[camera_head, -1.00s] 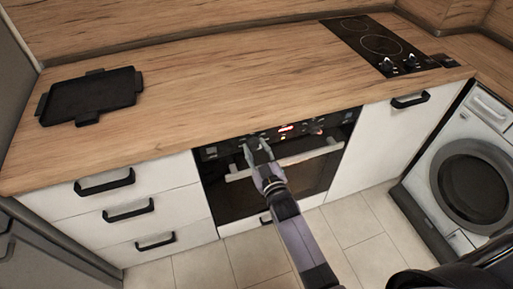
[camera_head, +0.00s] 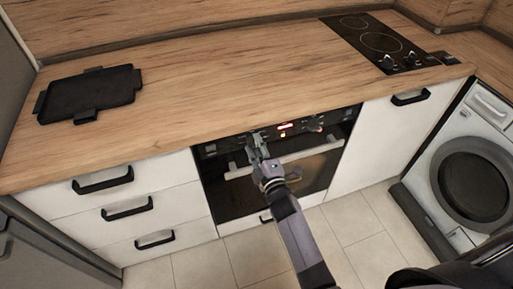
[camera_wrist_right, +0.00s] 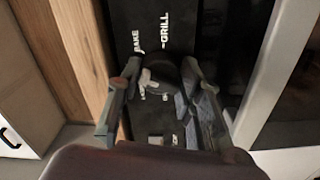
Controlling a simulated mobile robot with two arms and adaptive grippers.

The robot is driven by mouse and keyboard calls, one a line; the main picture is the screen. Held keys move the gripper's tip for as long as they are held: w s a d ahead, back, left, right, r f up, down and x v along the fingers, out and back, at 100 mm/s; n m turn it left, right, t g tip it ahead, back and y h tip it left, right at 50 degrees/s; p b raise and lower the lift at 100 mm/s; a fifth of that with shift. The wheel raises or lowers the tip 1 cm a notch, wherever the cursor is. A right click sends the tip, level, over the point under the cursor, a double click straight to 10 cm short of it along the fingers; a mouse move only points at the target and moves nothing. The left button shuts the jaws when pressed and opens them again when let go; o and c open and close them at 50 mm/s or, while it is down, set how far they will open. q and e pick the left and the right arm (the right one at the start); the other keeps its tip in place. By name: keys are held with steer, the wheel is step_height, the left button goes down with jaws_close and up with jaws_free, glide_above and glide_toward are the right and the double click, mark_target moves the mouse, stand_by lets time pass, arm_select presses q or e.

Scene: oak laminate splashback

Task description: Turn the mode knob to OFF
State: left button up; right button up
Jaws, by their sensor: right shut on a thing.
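The oven's black control panel (camera_head: 284,128) has a small red lit display and sits under the worktop edge. My right gripper (camera_head: 256,140) reaches its left part from below and covers the knob there in the head view. In the right wrist view, the fingers of my right gripper (camera_wrist_right: 160,80) are closed on both sides of a dark knob (camera_wrist_right: 162,70). White labels BAKE and GRILL show beside the knob. Other markings are partly hidden by the fingers, and the knob's exact setting cannot be read. My left gripper is not in view.
The oven door handle (camera_head: 298,155) runs just below the panel, close to my right gripper. The wooden worktop (camera_head: 220,90) overhangs above, with a black tray (camera_head: 88,93) at left and a hob (camera_head: 385,42) at right. A washing machine (camera_head: 472,180) stands at right.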

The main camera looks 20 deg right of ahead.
steer(key=n+b, duration=0.1)
steer(key=n, duration=0.2)
steer(key=shift+n, duration=0.4)
steer(key=n+b, duration=0.1)
steer(key=n, duration=0.2)
steer(key=shift+n, duration=0.3)
steer(key=n+b, duration=0.1)
steer(key=n, duration=0.2)
steer(key=shift+n, duration=0.4)
steer(key=n, duration=0.2)
steer(key=shift+r+n+b, duration=0.1)
steer(key=shift+n+b, duration=0.2)
steer(key=shift+b, duration=0.1)
steer(key=n, duration=0.2)
steer(key=shift+n, duration=0.4)
steer(key=n+p, duration=0.1)
steer(key=n, duration=0.1)
steer(key=shift+r+n, duration=0.1)
steer(key=shift+n, duration=0.2)
steer(key=n+p, duration=0.2)
steer(key=n, duration=0.3)
steer(key=shift+a+n, duration=0.15)
steer(key=shift+n, duration=0.15)
